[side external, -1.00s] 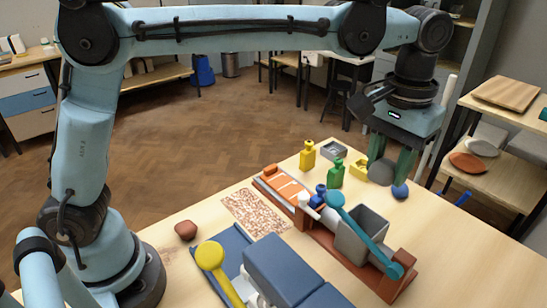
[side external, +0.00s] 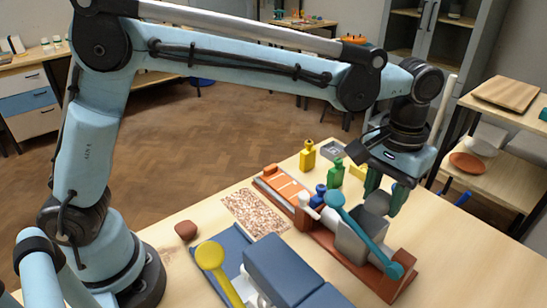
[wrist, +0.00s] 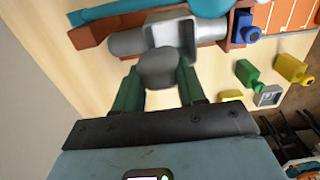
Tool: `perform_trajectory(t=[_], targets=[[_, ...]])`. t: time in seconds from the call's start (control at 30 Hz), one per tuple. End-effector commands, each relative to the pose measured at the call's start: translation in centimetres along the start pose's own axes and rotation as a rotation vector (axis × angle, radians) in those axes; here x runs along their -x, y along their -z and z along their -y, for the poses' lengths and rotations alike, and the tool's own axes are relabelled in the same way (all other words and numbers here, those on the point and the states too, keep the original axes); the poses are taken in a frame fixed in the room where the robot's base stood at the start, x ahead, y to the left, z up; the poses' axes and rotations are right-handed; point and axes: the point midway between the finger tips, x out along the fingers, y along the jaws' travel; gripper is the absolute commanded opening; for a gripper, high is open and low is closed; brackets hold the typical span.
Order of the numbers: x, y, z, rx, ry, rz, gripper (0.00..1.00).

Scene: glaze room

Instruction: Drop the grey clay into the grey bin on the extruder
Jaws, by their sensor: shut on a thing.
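The grey clay (side external: 377,203) is a rounded lump between the green fingers of my gripper (side external: 386,195). The wrist view shows the clay (wrist: 158,68) pinched between both fingertips. The grey bin (side external: 352,246) is an open square-mouthed box on the extruder, which has a reddish-brown base (side external: 407,260) and a teal lever (side external: 366,228). In the side view my gripper and the clay are up against the bin's far rim in the picture. In the wrist view the clay overlaps the near edge of the bin (wrist: 183,30). The gap between clay and bin is hard to judge.
The teal lever crosses in front of the bin. Green (side external: 335,174), yellow (side external: 308,155) and blue (side external: 319,195) bottles stand behind the extruder. A blue-grey press (side external: 285,270) with a yellow knob (side external: 210,255) is at front left. The table's right side is clear.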

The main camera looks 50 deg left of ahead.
Motion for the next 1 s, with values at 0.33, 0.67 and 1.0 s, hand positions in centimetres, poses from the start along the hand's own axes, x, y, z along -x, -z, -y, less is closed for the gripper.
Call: perform_trajectory(t=[0.33,0.67,1.0], targets=[[0.0,0.0,0.0,0.0,0.0,0.0,0.7],[0.6,0.0,0.0,0.0,0.0,0.0,0.7],[5.8,0.0,0.0,0.0,0.0,0.0,0.7]])
